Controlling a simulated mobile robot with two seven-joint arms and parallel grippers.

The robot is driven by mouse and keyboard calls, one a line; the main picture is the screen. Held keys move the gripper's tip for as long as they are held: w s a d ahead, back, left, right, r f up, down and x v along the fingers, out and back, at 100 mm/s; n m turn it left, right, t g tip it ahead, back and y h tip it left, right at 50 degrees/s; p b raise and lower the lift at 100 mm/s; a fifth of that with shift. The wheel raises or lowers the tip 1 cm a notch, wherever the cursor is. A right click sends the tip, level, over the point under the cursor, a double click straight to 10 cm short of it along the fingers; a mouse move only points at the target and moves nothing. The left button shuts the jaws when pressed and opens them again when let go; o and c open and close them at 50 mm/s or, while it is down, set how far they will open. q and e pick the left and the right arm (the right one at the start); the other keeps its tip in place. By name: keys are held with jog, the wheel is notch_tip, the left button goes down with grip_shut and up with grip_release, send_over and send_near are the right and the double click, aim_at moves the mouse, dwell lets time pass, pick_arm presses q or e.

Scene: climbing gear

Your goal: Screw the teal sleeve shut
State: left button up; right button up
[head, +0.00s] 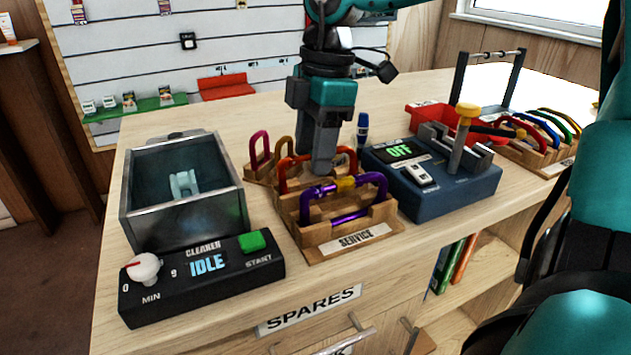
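No teal sleeve shows clearly. My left gripper is not in view.
A cleaner (215,276) reading IDLE, with a metal tank (190,221), stands left. A blue device (430,195) reading OFF, with a yellow-topped lever (462,140), stands right. A red tray (428,117) and a carabiner rack (540,155) lie beyond. The counter's front edge is close.

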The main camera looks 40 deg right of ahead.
jog(key=shift+f+b, duration=0.35)
jog(key=shift+f, duration=0.15)
jog(key=shift+s+a+b, duration=0.25)
jog(key=shift+s+b, duration=0.1)
jog(key=shift+s, duration=0.25)
jog(key=shift+s+d+r+p, duration=0.1)
jog(key=shift+r+p, duration=0.9)
jog(key=shift+r, duration=0.45)
jog(key=shift+w+d+f, duration=0.1)
jog(key=shift+w+d, duration=0.15)
jog(key=shift+w, duration=0.5)
jog(key=shift+f, duration=0.15)
